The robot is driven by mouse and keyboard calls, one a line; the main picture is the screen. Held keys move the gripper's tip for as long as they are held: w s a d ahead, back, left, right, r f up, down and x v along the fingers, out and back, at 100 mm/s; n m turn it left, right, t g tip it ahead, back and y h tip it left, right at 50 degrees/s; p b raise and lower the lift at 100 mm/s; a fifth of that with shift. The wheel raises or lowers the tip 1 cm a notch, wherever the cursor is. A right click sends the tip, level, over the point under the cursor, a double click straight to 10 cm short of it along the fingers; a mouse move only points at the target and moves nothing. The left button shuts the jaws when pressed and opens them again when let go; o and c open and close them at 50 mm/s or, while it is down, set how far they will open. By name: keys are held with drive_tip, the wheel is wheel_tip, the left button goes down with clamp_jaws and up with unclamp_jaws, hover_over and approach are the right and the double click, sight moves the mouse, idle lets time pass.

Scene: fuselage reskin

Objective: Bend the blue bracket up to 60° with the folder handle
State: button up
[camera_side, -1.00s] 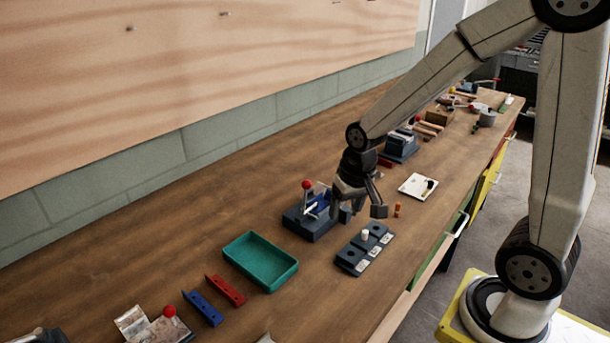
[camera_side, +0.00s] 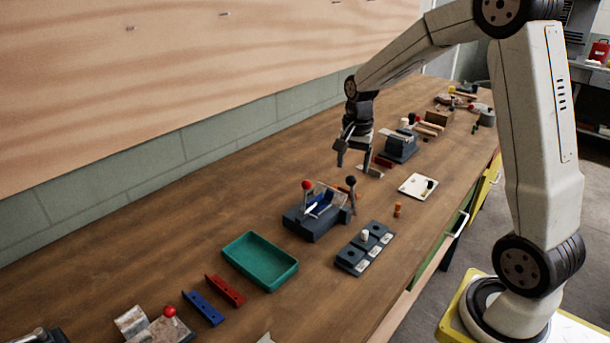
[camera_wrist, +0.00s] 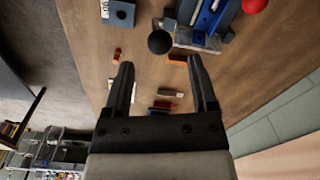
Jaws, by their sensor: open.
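The folder (camera_side: 315,224) is a dark blue-grey block on the bench with a red knob (camera_side: 307,185) and a black-knobbed handle (camera_side: 351,182), which stands up at its right side. The blue bracket (camera_side: 322,202) lies in the folder; its bend angle is too small to read. In the wrist view the bracket (camera_wrist: 208,17) shows at the top, partly cut off, beside a clear plate, with the black knob (camera_wrist: 160,42) just beyond my fingertips. My gripper (camera_side: 354,168) is open and empty, above the bench behind and right of the folder, apart from the handle. It also shows in the wrist view (camera_wrist: 160,65).
A green tray (camera_side: 236,262), a blue strip (camera_side: 203,308) and a red strip (camera_side: 225,290) lie left of the folder. A dark block with holes (camera_side: 364,248) is in front. A white plate (camera_side: 418,186) and a blue-grey fixture (camera_side: 401,147) are to the right.

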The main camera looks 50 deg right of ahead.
sight(351, 178)
drive_tip(key=shift+w+f, duration=0.1)
drive_tip(key=shift+f, duration=3.55)
clamp_jaws()
